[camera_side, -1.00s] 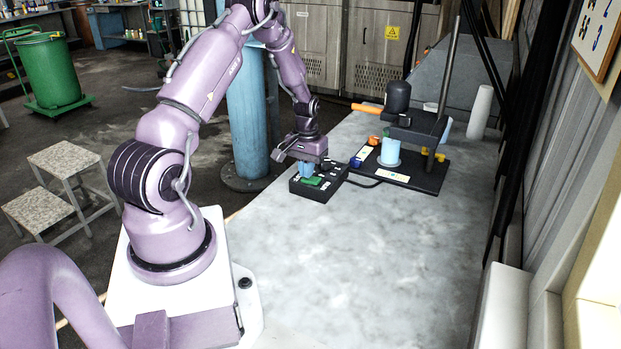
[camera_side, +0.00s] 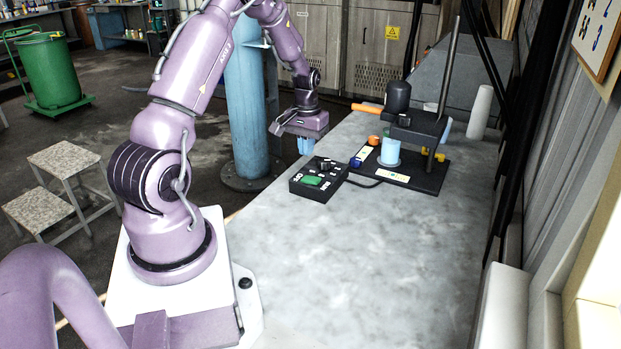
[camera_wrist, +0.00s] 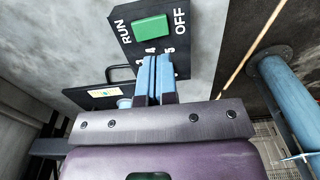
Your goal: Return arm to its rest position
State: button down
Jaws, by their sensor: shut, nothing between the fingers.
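My gripper (camera_side: 306,147) hangs fingers-down above the far end of the control box in the side view, clear of it. Its blue fingers are together and empty; they also show in the wrist view (camera_wrist: 156,62). The black control box (camera_side: 299,188) lies on the grey bench. It has a green switch (camera_side: 312,181), which shows large in the wrist view (camera_wrist: 151,27) between the words RUN and OFF. Part of the box's number scale is hidden behind the fingers in the wrist view.
The disperser stand (camera_side: 418,128) with its dark motor (camera_side: 397,97) and a light blue beaker (camera_side: 390,152) stands right of the box. A blue column (camera_side: 247,110) rises left of the bench, close to my arm. The near bench top (camera_side: 350,260) is clear.

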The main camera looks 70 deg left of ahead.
jog(key=shift+s+d+f, duration=0.1)
jog(key=shift+s+d, duration=0.05)
jog(key=shift+s, duration=0.05)
jog(key=shift+s+d+f+g+h, duration=0.25)
jog(key=shift+s+d+g+h, duration=0.05)
jog(key=shift+s+d, duration=0.35)
jog(key=s+d+r+m+t, duration=0.2)
jog(key=d+r+m, duration=0.1)
jog(key=d+r, duration=0.5)
jog(key=s+d+r+m+t, duration=0.2)
jog(key=d+r, duration=0.6)
jog(key=d, duration=0.4)
jog(key=s+d+r+m+t, duration=0.2)
jog(key=s+d+r+m, duration=0.2)
jog(key=d+r, duration=0.4)
jog(key=shift+d, duration=1.2)
jog(key=shift+s, duration=0.1)
